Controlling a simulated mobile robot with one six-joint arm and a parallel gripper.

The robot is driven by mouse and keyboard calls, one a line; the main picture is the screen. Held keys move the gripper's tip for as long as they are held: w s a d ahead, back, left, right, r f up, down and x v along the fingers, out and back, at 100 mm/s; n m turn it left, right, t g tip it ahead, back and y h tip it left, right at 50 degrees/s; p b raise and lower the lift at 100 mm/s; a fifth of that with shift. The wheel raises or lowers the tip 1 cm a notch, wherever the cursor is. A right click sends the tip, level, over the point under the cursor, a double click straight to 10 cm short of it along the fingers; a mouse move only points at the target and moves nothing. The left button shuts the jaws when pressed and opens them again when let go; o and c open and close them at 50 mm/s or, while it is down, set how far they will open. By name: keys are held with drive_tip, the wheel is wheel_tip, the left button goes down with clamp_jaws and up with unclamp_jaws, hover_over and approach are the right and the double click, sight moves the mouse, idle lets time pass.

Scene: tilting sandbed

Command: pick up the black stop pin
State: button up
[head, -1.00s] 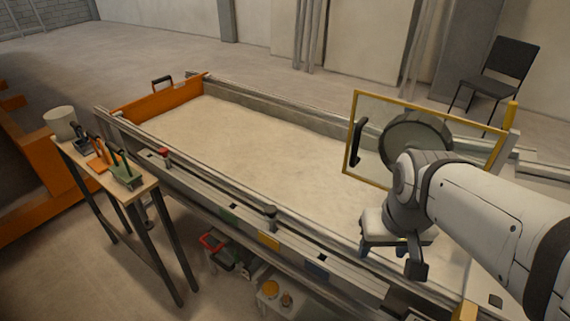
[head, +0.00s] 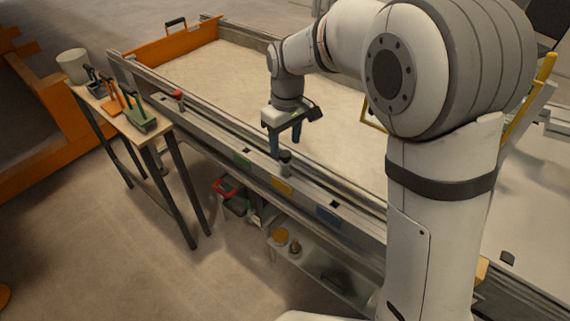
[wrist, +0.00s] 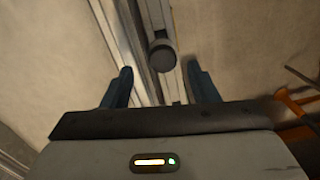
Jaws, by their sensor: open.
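The black stop pin (head: 285,158) stands upright on the front rail of the sandbed, beside the yellow patch. In the wrist view the round dark top of the pin (wrist: 162,58) shows ahead, between the lines of the two fingers. My gripper (head: 285,146) is open, with blue fingers pointing down, close above and by the pin in the head view. It also shows open and empty in the wrist view (wrist: 160,70). I cannot tell the exact height gap between fingertips and pin.
A red-topped pin (head: 177,95) stands farther left on the rail (head: 215,130). A small tool table (head: 150,134) stands at left. A shelf (head: 310,262) with items lies below.

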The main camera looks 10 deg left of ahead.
sight(286, 153)
drive_tip(key=f, duration=0.5)
drive_tip(key=shift+s+f, duration=0.3)
drive_tip(key=shift+f, duration=0.1)
drive_tip(key=shift+c, duration=0.5)
drive_tip(key=c, duration=1)
drive_tip(key=shift+r, duration=0.1)
